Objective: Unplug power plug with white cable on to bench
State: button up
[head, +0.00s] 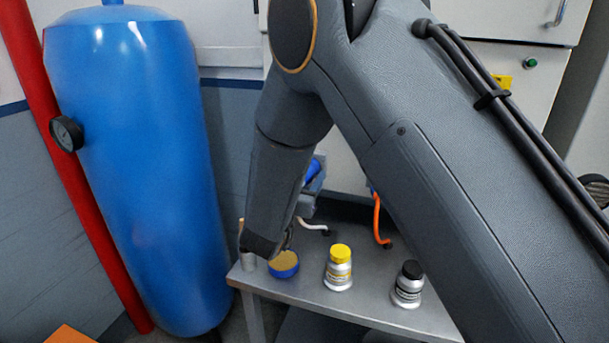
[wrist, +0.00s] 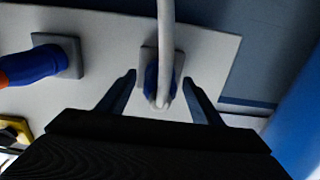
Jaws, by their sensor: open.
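In the wrist view, a blue power plug (wrist: 152,82) sits in a grey socket plate on the pale panel. A white cable (wrist: 166,30) leads from it and partly covers it. My gripper (wrist: 159,78) is open, with one finger on each side of the plug and visible gaps to both. The white cable also shows in the head view (head: 313,226), with its lower end on the metal bench (head: 310,292). My gripper is largely hidden behind my own arm there.
A second blue plug (wrist: 30,64) with an orange cable (head: 377,222) is to the left in the wrist view. A yellow-lidded bottle (head: 339,268), a black-lidded bottle (head: 408,284) and a blue round tin (head: 284,264) stand on the bench. A large blue tank (head: 140,170) stands left.

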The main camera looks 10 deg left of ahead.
jog(key=shift+c, duration=0.2)
dwell(0.6)
jog(key=c, duration=1.4)
jog(key=shift+s, duration=0.1)
jog(key=shift+s+a+p, duration=0.15)
jog(key=shift+s+p, duration=0.4)
jog(key=shift+s, duration=0.9)
jog(key=shift+s+a+p, duration=0.1)
jog(key=shift+s+p, duration=0.4)
jog(key=shift+s, duration=0.95)
